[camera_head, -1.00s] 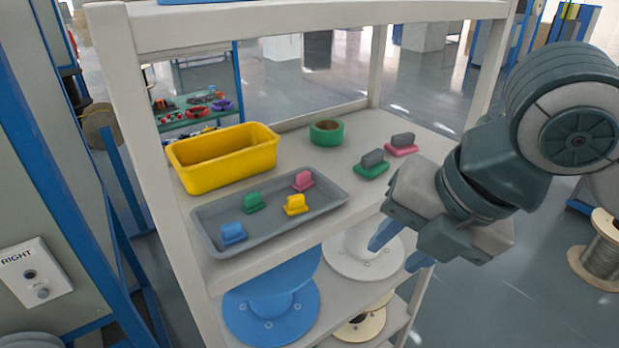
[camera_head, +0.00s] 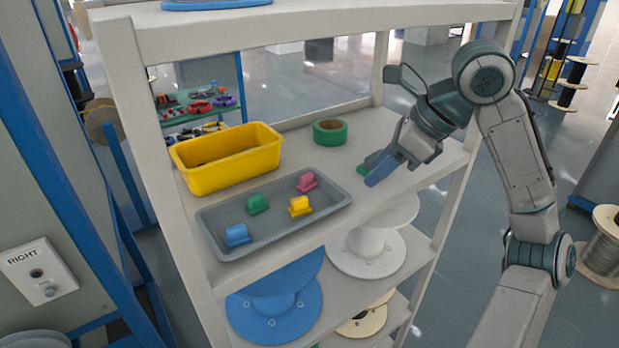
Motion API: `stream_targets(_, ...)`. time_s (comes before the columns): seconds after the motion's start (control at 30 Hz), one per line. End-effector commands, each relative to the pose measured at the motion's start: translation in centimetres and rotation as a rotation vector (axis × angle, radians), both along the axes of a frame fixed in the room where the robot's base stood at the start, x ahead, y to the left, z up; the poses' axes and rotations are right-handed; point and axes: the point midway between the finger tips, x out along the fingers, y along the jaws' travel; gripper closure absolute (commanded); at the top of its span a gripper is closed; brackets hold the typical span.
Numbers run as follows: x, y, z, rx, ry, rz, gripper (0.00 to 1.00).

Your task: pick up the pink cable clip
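The pink cable clip (camera_head: 307,182) stands in the back right part of the grey tray (camera_head: 275,236) on the shelf. A yellow clip (camera_head: 300,206), a green clip (camera_head: 257,203) and a blue clip (camera_head: 237,235) share the tray. My gripper (camera_head: 377,176) is over the shelf to the right of the tray, pointing left and down, apart from the pink clip. One blue finger shows clearly; the other is hidden, so its opening cannot be judged. A bit of a green piece (camera_head: 364,168) shows behind the finger.
A yellow bin (camera_head: 228,160) stands behind the tray. A green tape roll (camera_head: 330,132) lies at the back. Shelf posts rise at the left and right, with an upper board (camera_head: 310,28) above. Large spools sit on the shelf below.

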Motion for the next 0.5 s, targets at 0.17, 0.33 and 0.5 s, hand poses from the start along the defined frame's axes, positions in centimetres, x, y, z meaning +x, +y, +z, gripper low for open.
stream_targets(0.17, 0.9, 2.4, 0.7, -0.002, 0.0, -0.001, 0.65)
stream_targets(0.33, 1.7, 4.4, 0.7, -0.003, 0.0, -0.001, 0.65)
stream_targets(0.5, 2.6, 6.5, 0.7, -0.002, 0.0, -0.002, 0.65)
